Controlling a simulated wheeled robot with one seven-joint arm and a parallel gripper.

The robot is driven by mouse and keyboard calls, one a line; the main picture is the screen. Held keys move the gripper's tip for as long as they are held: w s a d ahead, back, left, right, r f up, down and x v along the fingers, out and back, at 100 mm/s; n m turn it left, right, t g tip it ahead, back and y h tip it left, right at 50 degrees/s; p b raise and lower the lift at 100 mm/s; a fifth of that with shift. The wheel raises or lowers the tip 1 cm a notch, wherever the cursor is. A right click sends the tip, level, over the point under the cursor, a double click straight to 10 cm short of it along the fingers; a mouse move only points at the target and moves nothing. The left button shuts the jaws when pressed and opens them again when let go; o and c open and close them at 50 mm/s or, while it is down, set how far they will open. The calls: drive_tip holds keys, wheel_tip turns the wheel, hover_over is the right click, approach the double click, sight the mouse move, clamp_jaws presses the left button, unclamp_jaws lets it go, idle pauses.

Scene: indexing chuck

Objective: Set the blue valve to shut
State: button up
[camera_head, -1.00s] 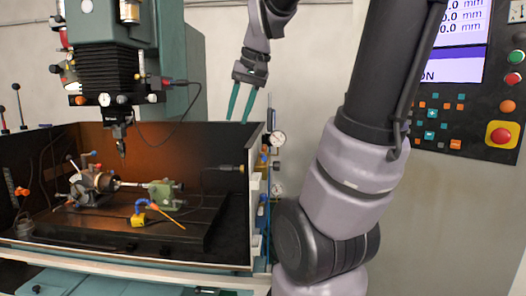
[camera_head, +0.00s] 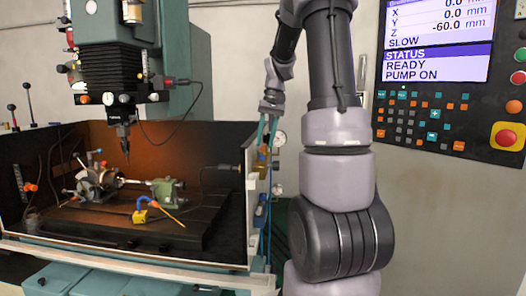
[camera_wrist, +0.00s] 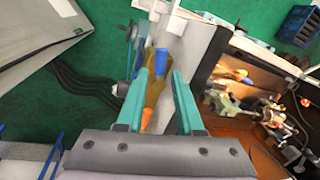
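The wrist view shows the blue valve's handle (camera_wrist: 161,61) at the upper middle, mounted on a brass-coloured body on the side of the machine enclosure. My gripper (camera_wrist: 161,73) is open, its teal fingers apart. The blue handle appears between and just past the fingertips in that view; I see no clear contact. In the head view my gripper (camera_head: 266,140) hangs beside the enclosure's right outer wall, fingers pointing down, partly covering the valve area. I cannot tell the valve's exact setting.
An orange handle (camera_wrist: 152,94) sits close to the blue one, between the fingers in the wrist view. The enclosure (camera_head: 120,252) lies to the left, and a control panel (camera_head: 440,95) to the right.

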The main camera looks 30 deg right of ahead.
sight(260, 154)
drive_tip(key=shift+w+a+f, duration=0.1)
drive_tip(key=shift+a+f, duration=0.1)
drive_tip(key=shift+f, duration=0.8)
drive_tip(key=shift+w+a+f, duration=0.1)
drive_tip(key=shift+a+f, duration=0.1)
drive_tip(key=shift+f, duration=0.8)
clamp_jaws()
drive_tip(key=shift+w+a+m, duration=0.1)
drive_tip(key=shift+a+m, duration=0.15)
drive_tip(key=shift+m, duration=0.5)
drive_tip(key=shift+w+a+m, duration=0.1)
drive_tip(key=shift+a+m, duration=0.1)
drive_tip(key=shift+m, duration=0.55)
unclamp_jaws()
